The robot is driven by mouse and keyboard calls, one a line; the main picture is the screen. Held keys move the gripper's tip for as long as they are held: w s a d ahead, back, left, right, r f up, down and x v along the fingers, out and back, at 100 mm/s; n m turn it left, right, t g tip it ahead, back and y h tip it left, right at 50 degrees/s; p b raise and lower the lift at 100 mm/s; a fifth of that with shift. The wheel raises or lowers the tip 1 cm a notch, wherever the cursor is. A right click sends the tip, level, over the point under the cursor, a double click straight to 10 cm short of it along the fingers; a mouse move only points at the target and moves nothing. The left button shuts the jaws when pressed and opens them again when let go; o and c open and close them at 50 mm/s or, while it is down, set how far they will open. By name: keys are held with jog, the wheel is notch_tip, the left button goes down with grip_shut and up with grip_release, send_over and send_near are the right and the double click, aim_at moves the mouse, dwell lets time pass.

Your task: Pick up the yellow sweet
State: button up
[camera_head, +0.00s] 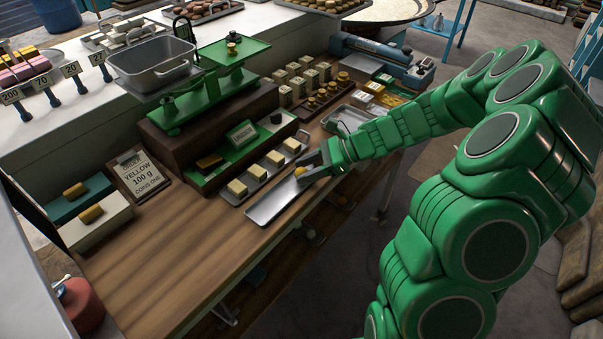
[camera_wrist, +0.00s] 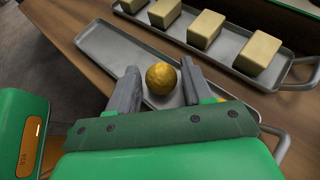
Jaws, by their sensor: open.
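The yellow sweet is a round, golden ball (camera_wrist: 161,78), seen in the wrist view between the two grey fingers of my gripper (camera_wrist: 157,70). A gap shows beside it on the right; contact on the left is unclear. It appears over the right end of a shallow, empty metal tray (camera_wrist: 108,48). I cannot tell whether it rests on the tray. In the head view my gripper (camera_head: 308,169) is open around the small sweet (camera_head: 299,171), partly hiding it, at the upper right end of the tray (camera_head: 268,209).
A second tray with pale yellow blocks (camera_head: 237,188) lies just behind. A green balance scale (camera_head: 205,100) with a metal pan stands further back. A sign reading "YELLOW 100 g" (camera_head: 140,178) stands at left. Bare wooden bench (camera_head: 170,260) is free at the front left.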

jog(key=c, duration=0.8)
jog(key=shift+r, duration=0.1)
jog(key=shift+r, duration=0.65)
jog(key=s+r, duration=0.3)
jog(key=s, duration=0.1)
jog(key=s+d+r, duration=0.1)
jog(key=s+r, duration=0.3)
jog(key=s, duration=0.1)
jog(key=s+d+r, duration=0.1)
jog(key=s+r, duration=0.3)
jog(key=shift+s+r, duration=0.25)
jog(key=shift+s, duration=0.15)
